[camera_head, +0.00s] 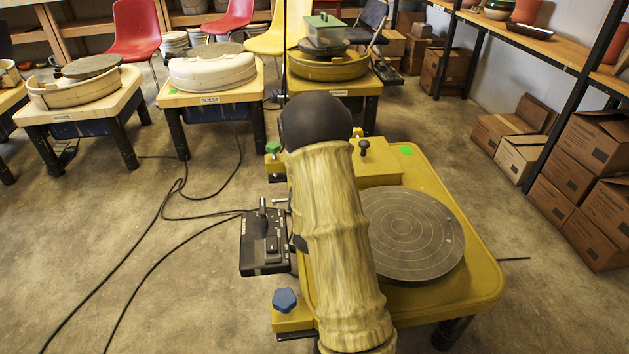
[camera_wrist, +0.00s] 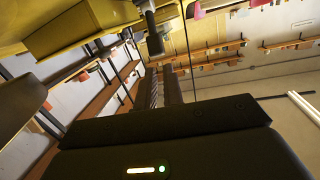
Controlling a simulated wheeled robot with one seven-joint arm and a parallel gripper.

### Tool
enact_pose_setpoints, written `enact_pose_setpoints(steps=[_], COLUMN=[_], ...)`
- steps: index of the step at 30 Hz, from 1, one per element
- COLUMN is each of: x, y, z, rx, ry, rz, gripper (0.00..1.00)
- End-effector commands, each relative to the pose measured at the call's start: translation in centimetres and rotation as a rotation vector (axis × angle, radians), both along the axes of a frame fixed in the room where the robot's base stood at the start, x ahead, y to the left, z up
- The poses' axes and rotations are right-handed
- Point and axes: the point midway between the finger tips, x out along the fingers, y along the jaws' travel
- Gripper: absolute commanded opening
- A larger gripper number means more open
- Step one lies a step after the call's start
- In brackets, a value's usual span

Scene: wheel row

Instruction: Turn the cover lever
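The yellow potter's wheel (camera_head: 455,292) stands in front of me with a round grey wheel head. A short upright black-knobbed lever (camera_head: 364,148) stands on the raised yellow block at its back; I take it for the cover lever. In the wrist view a dark lever (camera_wrist: 152,38) stands beside a yellow block (camera_wrist: 85,28), just beyond my fingers. My gripper (camera_wrist: 163,78) points toward it with its dark ridged fingers close together. I see no clear contact with the lever. In the head view my arm hides the gripper.
A black control box (camera_head: 265,242) and a blue star knob (camera_head: 284,300) sit at the wheel's left side. A green knob (camera_head: 272,148) is at its back left. Other wheels stand behind. Cables cross the floor on the left. Boxes (camera_head: 594,145) and shelving line the right.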

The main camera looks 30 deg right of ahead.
Motion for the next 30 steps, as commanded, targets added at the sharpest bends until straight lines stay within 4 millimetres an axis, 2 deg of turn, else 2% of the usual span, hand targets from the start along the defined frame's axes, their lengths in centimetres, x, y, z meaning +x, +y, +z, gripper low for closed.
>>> enact_pose_setpoints(steps=[1, 7, 14, 20, 24, 27, 30], x=[0.1, -0.6, -4.5, -10.2, -15.3, -18.8, -21.2], y=[0.7, 5.3, 11.4, 15.9, 18.2, 19.2, 19.8], z=[1.2, 4.2, 7.6, 10.8, 13.4, 14.9, 15.7], rx=[0.017, 0.121, 0.216, 0.258, 0.266, 0.265, 0.261], ry=[0.024, 0.223, 0.516, 0.783, 0.974, 1.096, 1.182], rz=[0.017, 0.125, 0.27, 0.383, 0.453, 0.488, 0.509], gripper=[0.0, 0.0, 0.0, 0.0, 0.0, 0.0, 0.0])
